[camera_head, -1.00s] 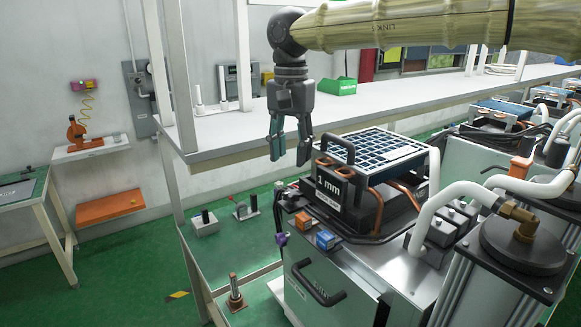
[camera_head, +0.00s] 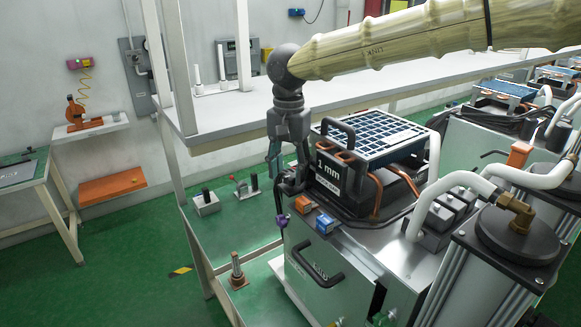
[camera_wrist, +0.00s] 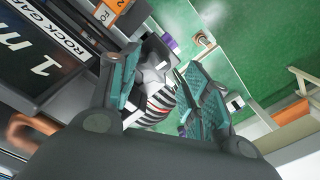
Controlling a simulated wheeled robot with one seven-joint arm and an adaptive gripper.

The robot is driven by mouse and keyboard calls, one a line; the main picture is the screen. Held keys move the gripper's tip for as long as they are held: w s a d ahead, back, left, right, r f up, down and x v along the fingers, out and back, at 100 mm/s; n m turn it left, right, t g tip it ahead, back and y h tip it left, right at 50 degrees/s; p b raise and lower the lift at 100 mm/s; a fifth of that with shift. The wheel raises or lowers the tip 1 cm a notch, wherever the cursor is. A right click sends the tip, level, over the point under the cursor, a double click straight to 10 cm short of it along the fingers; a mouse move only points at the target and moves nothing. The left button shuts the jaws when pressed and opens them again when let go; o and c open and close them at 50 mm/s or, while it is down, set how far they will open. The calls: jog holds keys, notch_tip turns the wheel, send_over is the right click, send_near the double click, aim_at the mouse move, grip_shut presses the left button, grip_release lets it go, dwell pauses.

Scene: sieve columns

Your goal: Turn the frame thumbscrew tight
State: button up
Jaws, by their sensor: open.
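The sieve frame with the "1 mm" label (camera_head: 334,168) sits on top of the nearest machine. My gripper (camera_head: 286,172) points down at the left end of this frame, its fingers apart. In the wrist view, the teal-padded fingers (camera_wrist: 160,95) stand on either side of a dark part with a ribbed, striped stem (camera_wrist: 158,92). This looks like the frame thumbscrew, but I cannot be sure. I cannot tell whether either pad touches it. In the head view, my fingers hide most of that spot.
A purple knob (camera_head: 281,220), an orange block (camera_head: 303,204) and a blue block (camera_head: 325,223) sit just below the gripper on the machine's edge. A black handle (camera_head: 338,131) rises beside it. A white bench (camera_head: 225,137) stands behind. Hoses run at the right.

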jog(key=shift+s+d, duration=0.25)
jog(key=shift+s, duration=0.75)
jog(key=shift+w+f, duration=0.35)
jog(key=shift+w, duration=0.2)
jog(key=shift+s+r, duration=0.1)
jog(key=c, duration=0.7)
jog(key=shift+r+m+p, duration=0.15)
jog(key=shift+m+p, duration=0.25)
jog(key=shift+p, duration=0.2)
jog(key=shift+c, duration=0.2)
jog(key=shift+a+r+m+p, duration=0.1)
jog(key=shift+r+m+p, duration=0.05)
jog(key=shift+m+p, duration=0.95)
jog(key=m+p, duration=0.4)
jog(key=m, duration=0.1)
jog(key=m+p, duration=0.1)
jog(key=m, duration=0.1)
jog(key=m+p, duration=0.1)
jog(key=m, duration=0.1)
jog(key=shift+w+m, duration=0.2)
jog(key=shift+m, duration=0.2)
jog(key=shift+w+a+m+p, duration=0.1)
jog(key=shift+m+p, duration=0.65)
jog(key=shift+m, duration=1.35)
